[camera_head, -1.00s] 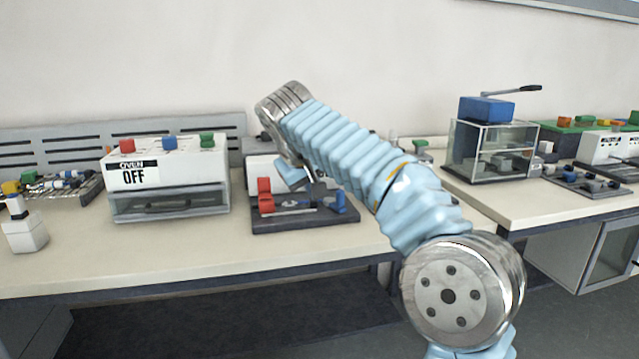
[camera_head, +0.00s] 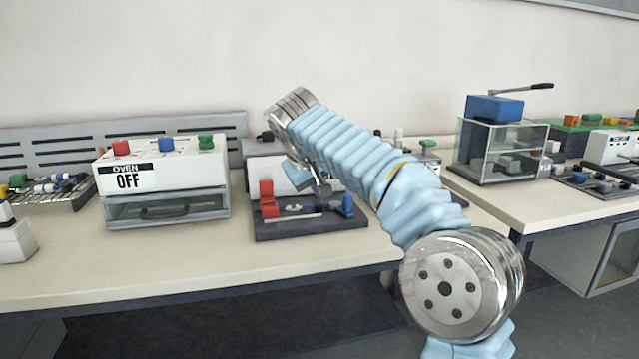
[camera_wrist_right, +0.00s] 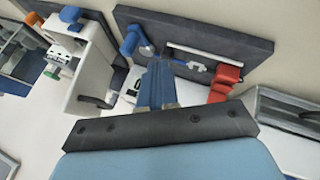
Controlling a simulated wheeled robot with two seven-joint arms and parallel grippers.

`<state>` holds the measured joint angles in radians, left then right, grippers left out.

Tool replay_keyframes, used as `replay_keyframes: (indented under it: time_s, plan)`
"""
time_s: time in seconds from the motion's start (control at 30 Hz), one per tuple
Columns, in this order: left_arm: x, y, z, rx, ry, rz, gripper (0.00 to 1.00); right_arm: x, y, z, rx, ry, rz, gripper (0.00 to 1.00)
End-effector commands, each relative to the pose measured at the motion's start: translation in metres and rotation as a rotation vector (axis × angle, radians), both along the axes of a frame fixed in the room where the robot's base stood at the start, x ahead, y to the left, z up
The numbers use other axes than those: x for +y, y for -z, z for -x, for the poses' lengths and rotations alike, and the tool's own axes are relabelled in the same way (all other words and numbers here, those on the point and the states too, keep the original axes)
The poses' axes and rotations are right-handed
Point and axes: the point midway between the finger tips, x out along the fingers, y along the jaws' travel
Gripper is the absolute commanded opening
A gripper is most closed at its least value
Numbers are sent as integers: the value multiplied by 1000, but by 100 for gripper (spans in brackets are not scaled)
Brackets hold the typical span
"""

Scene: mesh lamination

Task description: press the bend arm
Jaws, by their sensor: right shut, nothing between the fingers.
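The bending device has a dark base plate (camera_head: 320,231) on the bench, with red blocks (camera_head: 267,200) at its left and a blue-ended part (camera_head: 347,206) at its right. A thin pale rod lies between them. I cannot tell for sure which part is the bend arm. In the right wrist view the red block (camera_wrist_right: 226,80), blue part (camera_wrist_right: 135,44) and white rod (camera_wrist_right: 205,53) show. My right gripper (camera_head: 324,190) is shut and empty, over the device; its blue fingers (camera_wrist_right: 157,75) point between the red and blue parts. Contact is unclear. My left gripper is out of view.
A white oven (camera_head: 162,175) marked OFF stands left of the device. A clear-walled press (camera_head: 492,153) with a blue top and lever stands on the right-hand bench. The bench front (camera_head: 200,262) is clear. My right arm hides part of the bench.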

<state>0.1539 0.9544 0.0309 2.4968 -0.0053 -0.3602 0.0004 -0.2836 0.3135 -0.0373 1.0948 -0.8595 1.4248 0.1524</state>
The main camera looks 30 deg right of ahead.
Motion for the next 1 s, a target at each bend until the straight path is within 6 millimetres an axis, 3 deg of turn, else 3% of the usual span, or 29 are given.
replay_keyframes:
  time_s: [0.27,0.53,1.0]
  plan:
    - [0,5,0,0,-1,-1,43,-26,49,-25,3,3,0,0]
    - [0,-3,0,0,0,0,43,-60,45,-28,0,2,-1,0]
    - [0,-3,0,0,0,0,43,-64,45,-28,-1,-1,-1,0]
